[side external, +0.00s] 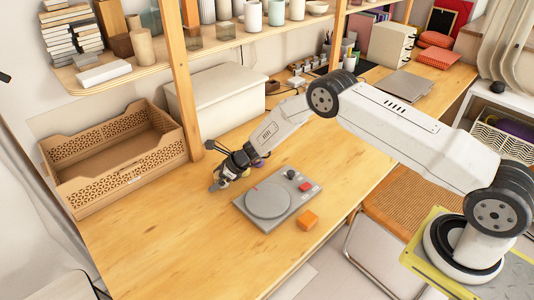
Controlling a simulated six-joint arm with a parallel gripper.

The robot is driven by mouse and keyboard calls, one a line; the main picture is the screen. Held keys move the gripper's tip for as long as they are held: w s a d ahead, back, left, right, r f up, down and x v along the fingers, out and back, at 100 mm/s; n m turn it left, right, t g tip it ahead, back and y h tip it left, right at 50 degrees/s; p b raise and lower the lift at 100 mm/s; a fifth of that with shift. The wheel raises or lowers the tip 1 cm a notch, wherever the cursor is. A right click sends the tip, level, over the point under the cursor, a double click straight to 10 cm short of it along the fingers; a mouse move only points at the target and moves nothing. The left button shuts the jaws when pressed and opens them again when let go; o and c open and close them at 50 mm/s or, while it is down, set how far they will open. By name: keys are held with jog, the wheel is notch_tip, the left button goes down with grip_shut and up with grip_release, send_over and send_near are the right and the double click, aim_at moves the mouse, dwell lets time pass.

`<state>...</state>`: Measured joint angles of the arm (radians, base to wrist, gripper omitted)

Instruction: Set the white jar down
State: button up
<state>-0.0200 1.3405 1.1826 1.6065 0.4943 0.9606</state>
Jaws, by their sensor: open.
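My gripper (222,176) is open, low over the wooden table (150,245), left of the grey turntable-like device (268,201). Small yellow and purple bits (258,162) show just behind its wrist; I cannot tell what they are. No white jar can be made out clearly at the gripper, whose fingers are small and dark in this view. Several pale jars stand on the upper shelf, among them a whitish one (252,16); I cannot tell whether one of these is the task's jar.
A brown openwork crate (112,160) stands at the left, a white box (225,102) behind. A wooden post (182,85) rises behind my gripper. The front left table is clear.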

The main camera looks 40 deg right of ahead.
aim_at(216, 174)
grip_shut()
dwell(0.4)
jog(key=shift+r, duration=0.2)
jog(key=shift+r, duration=1.3)
jog(key=s+d+r, duration=0.1)
jog(key=s+r, duration=0.9)
jog(key=s, duration=0.3)
jog(key=shift+s+d, duration=0.4)
